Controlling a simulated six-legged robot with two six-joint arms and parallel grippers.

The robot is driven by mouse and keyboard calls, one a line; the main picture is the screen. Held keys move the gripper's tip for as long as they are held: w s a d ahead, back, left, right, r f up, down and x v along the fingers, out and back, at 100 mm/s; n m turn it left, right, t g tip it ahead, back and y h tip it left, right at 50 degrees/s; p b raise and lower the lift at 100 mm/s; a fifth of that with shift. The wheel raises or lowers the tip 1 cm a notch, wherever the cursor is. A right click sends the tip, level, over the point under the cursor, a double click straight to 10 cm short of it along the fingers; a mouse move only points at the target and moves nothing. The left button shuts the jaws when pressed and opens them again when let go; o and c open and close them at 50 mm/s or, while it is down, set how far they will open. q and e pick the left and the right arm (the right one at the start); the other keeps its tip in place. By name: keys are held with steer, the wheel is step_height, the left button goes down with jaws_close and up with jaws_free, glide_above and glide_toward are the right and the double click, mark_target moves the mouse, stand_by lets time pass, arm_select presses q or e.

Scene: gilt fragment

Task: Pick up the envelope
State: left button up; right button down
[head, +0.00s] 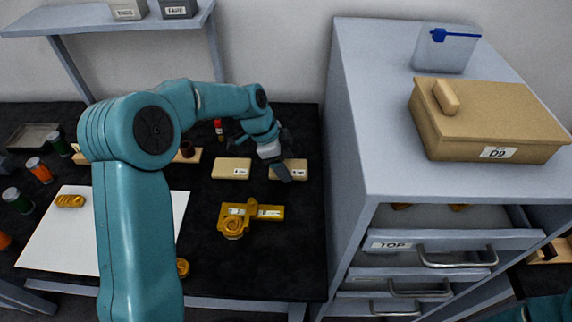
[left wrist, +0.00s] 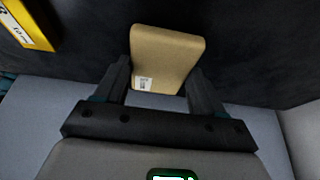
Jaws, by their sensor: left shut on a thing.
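A tan envelope (head: 298,168) with a small white label is at the right side of the black table. My left gripper (head: 284,160) is over it, and the finger hides part of it. In the left wrist view the envelope (left wrist: 167,52) sits between the two dark fingers of my left gripper (left wrist: 160,80), which is shut on it. I cannot tell whether it is clear of the table. A second similar tan envelope (head: 231,168) lies flat to its left. My right gripper is out of view.
A gilt piece with labels (head: 250,213) lies in front of the envelopes; a yellow labelled part (left wrist: 30,22) shows in the wrist view. A grey drawer cabinet (head: 345,150) rises close on the right, carrying a tan box (head: 480,125). A white sheet (head: 60,240) lies at left.

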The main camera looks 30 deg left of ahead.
arm_select(q)
step_height(320, 180, up, 20)
steer(key=p, duration=0.1)
stand_by(0.5)
steer(key=shift+f, duration=0.15)
steer(key=shift+a, duration=0.1)
